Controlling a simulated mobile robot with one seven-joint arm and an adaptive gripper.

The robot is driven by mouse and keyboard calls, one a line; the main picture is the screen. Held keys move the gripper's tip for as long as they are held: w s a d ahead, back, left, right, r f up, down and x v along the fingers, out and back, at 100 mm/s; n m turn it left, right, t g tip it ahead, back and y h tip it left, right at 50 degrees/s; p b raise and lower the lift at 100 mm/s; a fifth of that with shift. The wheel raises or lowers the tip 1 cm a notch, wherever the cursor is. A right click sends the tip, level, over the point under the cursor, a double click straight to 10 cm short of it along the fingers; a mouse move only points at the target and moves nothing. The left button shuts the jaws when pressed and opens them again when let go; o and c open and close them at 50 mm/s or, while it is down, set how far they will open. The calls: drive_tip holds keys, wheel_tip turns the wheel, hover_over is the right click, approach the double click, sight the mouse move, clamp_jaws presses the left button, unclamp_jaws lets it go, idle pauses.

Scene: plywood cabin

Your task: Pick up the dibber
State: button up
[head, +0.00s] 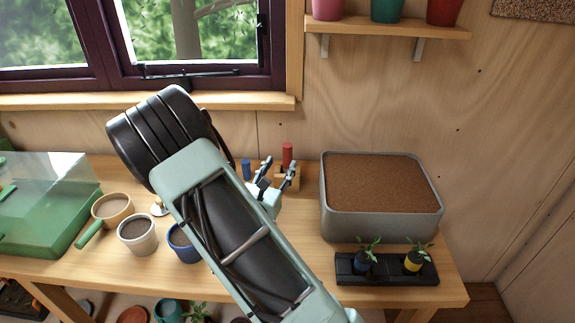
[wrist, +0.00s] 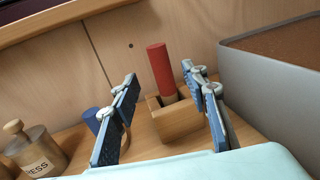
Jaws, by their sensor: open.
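A red cylindrical handle (head: 287,153), which looks like the dibber, stands upright in a wooden block (head: 289,183) at the back of the bench. In the wrist view the red handle (wrist: 160,68) rises from the block (wrist: 178,124), its lower part hidden inside. My gripper (head: 280,169) is open and empty, and it also shows in the wrist view (wrist: 159,74). Its fingers frame the red handle in the wrist view, with the handle beyond them; no contact shows. A blue-topped piece (wrist: 92,119) stands left of the block, partly behind the left finger.
A grey soil-filled tub (head: 333,222) stands close on the right, with a black seedling tray (head: 390,278) before it. A wooden press (wrist: 36,148) is left. Pots (head: 138,246) and a green propagator (head: 60,235) fill the bench's left. The plywood wall is close behind.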

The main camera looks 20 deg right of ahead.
sight(286, 156)
drive_tip(key=shift+x, duration=0.95)
drive_tip(key=x, duration=0.5)
drive_tip(key=shift+w+d+p, duration=0.2)
drive_tip(key=shift+d+p, duration=0.05)
drive_tip(key=shift+p, duration=0.05)
clamp_jaws()
